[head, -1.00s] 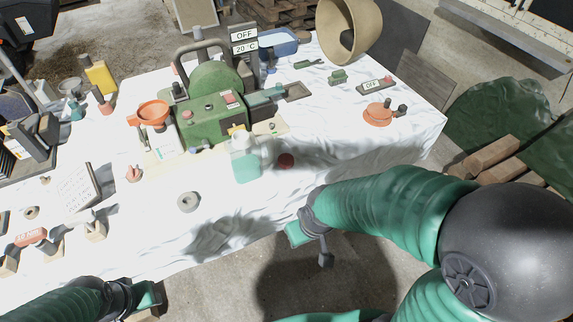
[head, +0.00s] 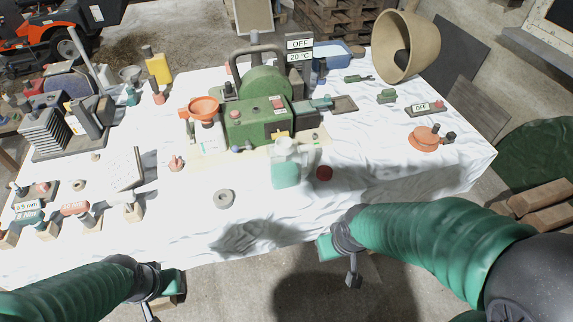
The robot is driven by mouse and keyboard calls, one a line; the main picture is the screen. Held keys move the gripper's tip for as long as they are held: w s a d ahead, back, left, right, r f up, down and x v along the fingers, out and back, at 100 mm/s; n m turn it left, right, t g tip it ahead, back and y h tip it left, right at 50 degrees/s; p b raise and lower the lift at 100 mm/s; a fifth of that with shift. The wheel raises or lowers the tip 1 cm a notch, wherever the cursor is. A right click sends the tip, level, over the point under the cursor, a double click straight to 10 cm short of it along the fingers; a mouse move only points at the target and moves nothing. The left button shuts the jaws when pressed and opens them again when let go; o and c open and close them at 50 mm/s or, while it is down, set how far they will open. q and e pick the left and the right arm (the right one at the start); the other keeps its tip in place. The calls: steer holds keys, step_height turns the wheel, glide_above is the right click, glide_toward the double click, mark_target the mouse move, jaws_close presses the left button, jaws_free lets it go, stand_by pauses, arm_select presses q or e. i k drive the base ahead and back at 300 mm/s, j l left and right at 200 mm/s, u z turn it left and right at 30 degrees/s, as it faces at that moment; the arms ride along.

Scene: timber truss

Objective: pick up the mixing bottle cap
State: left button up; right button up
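A small dark red round cap (head: 323,173) lies on the white-covered table, just right of the mixing bottle. The mixing bottle (head: 285,170) is translucent with blue-green liquid and a handle, and stands upright. My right gripper (head: 340,262) is off the table's front edge, below and slightly right of the cap and clear of it. My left gripper (head: 162,300) is at the front edge, lower left, far from the cap. No object shows clearly in either gripper, and the finger gaps are too small to tell.
A grey ring (head: 224,198) lies left of the bottle. An orange round part (head: 425,140) sits at right. The cloth between the cap and the front edge is clear.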

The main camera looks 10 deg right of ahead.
mark_target(324, 173)
steer(key=i+l+z, duration=0.1)
steer(key=i, duration=0.85)
